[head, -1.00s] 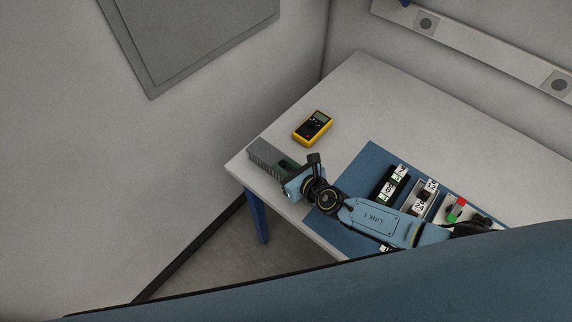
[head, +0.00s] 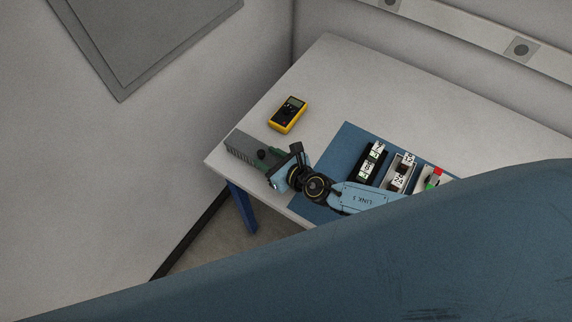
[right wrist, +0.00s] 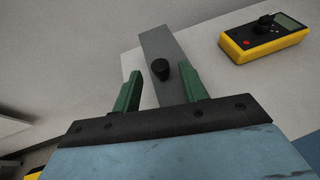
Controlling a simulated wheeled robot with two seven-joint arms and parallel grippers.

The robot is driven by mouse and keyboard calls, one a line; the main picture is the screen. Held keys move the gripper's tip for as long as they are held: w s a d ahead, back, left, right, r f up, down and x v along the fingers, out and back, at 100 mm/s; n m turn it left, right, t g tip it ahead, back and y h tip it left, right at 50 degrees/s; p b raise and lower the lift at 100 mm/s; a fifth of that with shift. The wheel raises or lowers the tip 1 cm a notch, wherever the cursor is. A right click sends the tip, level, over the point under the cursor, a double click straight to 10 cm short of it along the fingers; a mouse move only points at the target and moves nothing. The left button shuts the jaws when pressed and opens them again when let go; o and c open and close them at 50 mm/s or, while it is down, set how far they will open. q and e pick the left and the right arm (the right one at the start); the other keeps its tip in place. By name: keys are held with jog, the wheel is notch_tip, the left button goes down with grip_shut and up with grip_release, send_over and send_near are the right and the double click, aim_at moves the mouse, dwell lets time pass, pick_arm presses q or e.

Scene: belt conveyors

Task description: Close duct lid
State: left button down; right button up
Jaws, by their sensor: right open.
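The grey cable duct (head: 240,143) with a slotted side lies at the table's left corner. Its flat grey lid (right wrist: 158,42) carries a black knob (right wrist: 160,69), which also shows in the head view (head: 262,153). I cannot tell whether the lid is fully down on the duct. My right gripper (right wrist: 161,74) is open, with its green fingers apart on either side of the knob in the picture. I cannot tell whether they touch it. In the head view the right gripper (head: 267,161) is over the duct's near part, which it partly hides. My left gripper is not in view.
A yellow multimeter (head: 288,115) lies behind the duct. A blue mat (head: 335,150) bears several small parts in holders (head: 371,160) to the right. The white table (head: 345,80) is clear at the back. A wall stands at left. My own blue body hides the lower front.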

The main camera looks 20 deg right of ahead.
jog(key=p+v, duration=0.1)
jog(key=v, duration=1)
jog(key=shift+s+p, duration=0.25)
jog(key=shift+p, duration=0.05)
jog(key=shift+d+r, duration=0.1)
